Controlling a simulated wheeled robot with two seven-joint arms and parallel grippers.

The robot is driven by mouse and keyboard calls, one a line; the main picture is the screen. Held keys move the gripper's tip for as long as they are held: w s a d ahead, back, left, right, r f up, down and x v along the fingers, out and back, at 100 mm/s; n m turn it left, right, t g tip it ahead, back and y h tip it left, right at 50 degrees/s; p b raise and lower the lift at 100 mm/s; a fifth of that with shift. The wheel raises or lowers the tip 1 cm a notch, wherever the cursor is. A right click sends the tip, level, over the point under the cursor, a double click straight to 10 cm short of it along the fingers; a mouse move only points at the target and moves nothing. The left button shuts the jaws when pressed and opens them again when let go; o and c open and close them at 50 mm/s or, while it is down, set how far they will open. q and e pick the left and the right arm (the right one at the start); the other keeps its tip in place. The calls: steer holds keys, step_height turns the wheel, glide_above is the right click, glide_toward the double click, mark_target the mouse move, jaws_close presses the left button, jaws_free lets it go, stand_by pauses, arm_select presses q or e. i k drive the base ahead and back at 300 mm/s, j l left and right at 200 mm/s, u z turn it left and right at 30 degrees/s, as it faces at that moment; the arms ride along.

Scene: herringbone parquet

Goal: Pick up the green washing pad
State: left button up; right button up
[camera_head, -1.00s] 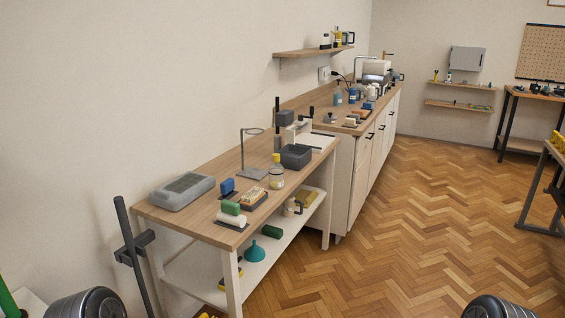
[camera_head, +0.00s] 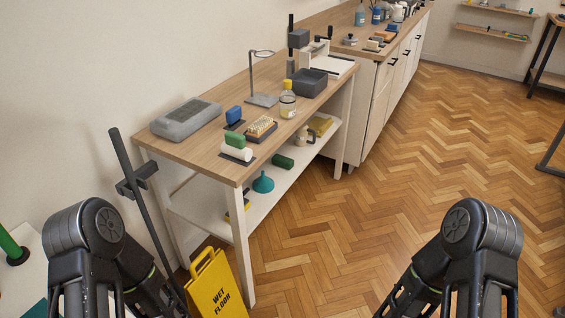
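A green block-like pad (camera_head: 235,140) lies on the near end of the wooden table top, against a white roll-shaped piece (camera_head: 236,152). A second dark green piece (camera_head: 283,161) lies on the white lower shelf. Which of the two is the washing pad I cannot tell for sure. A blue block (camera_head: 233,114) and a tan brush-like block (camera_head: 262,126) are close to the first pad. Black links of my two arms show at the bottom left and bottom right, well short of the table. Neither gripper's fingertips are in view.
A grey box-shaped device (camera_head: 185,121), a bottle with a yellow cap (camera_head: 287,104) and a grey bin (camera_head: 310,82) stand on the table (camera_head: 205,148). A yellow wet-floor sign (camera_head: 215,287) stands by its front leg. Parquet to the right is clear.

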mark_target(281, 161)
steer(key=i+l+u, duration=0.1)
steer(key=i+l, duration=0.25)
steer(key=l, duration=0.2)
steer(key=i+l+u, duration=0.1)
steer(key=i+l, duration=0.2)
steer(key=l, duration=0.25)
steer(key=i+l+u, duration=0.1)
steer(key=i+l, duration=0.2)
steer(key=l, duration=0.3)
steer(key=i+l+u, duration=0.1)
steer(key=i+l, duration=0.15)
steer(key=l, duration=0.4)
steer(key=i+l+u, duration=0.1)
steer(key=i+l, duration=0.15)
steer(key=l, duration=0.4)
steer(key=i+l+u, duration=0.1)
steer(key=i+l, duration=0.15)
steer(key=l, duration=0.4)
steer(key=i+l+u, duration=0.1)
steer(key=l, duration=0.55)
steer(key=i+l+u, duration=0.1)
steer(key=i+l, duration=0.15)
steer(key=l, duration=0.45)
